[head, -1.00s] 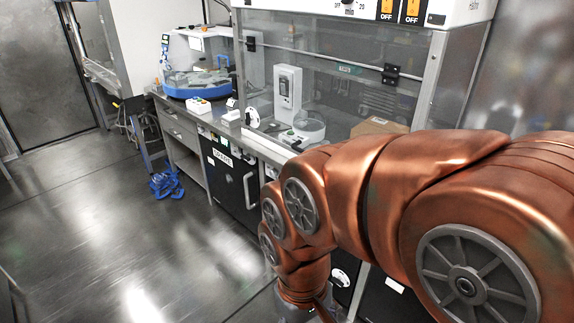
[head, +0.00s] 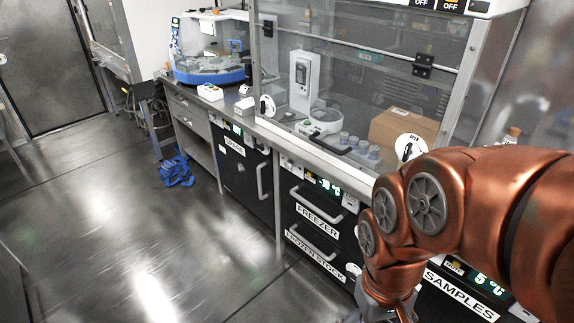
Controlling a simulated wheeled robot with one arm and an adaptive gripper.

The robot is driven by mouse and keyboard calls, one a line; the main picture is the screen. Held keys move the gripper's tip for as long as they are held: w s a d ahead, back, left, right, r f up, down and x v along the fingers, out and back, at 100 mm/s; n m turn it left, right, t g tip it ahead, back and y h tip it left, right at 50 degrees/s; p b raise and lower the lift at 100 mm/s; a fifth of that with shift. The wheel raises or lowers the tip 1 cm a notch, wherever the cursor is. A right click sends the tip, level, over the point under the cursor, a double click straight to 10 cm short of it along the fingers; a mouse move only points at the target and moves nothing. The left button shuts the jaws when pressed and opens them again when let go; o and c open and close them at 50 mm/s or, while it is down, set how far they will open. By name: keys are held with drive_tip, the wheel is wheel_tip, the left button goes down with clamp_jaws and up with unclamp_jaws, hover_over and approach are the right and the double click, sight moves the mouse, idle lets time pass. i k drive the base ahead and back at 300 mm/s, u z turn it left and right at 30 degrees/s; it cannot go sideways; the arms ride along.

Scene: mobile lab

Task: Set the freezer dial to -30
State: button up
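The freezer (head: 300,206) is a dark drawer front under the counter, with a white FREEZER label and a light bar handle. A small green-lit display (head: 330,188) sits above it, its reading too small to tell. I cannot clearly pick out the freezer dial; small pale parts show beside the display. My copper arm comes in from the right and bends down in front of the cabinets. My gripper (head: 388,304) shows only as a grey part at the bottom edge, right of the freezer and apart from its display. Its fingers cannot be made out.
A FROZEN STOCK drawer (head: 312,244) lies below the freezer. A SAMPLES unit (head: 462,292) with a green display is at the lower right, partly behind my arm. A glass-fronted hood (head: 350,85) stands above. A blue bundle (head: 175,171) lies on the otherwise open floor.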

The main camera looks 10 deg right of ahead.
sight(288, 164)
drive_tip(key=u, duration=0.45)
drive_tip(key=k, duration=1.1)
drive_tip(key=z, duration=0.35)
drive_tip(key=i, duration=0.85)
drive_tip(key=u, duration=0.3)
drive_tip(key=i, duration=0.65)
drive_tip(key=u, duration=1)
drive_tip(key=i, duration=0.25)
drive_tip(key=u, duration=0.25)
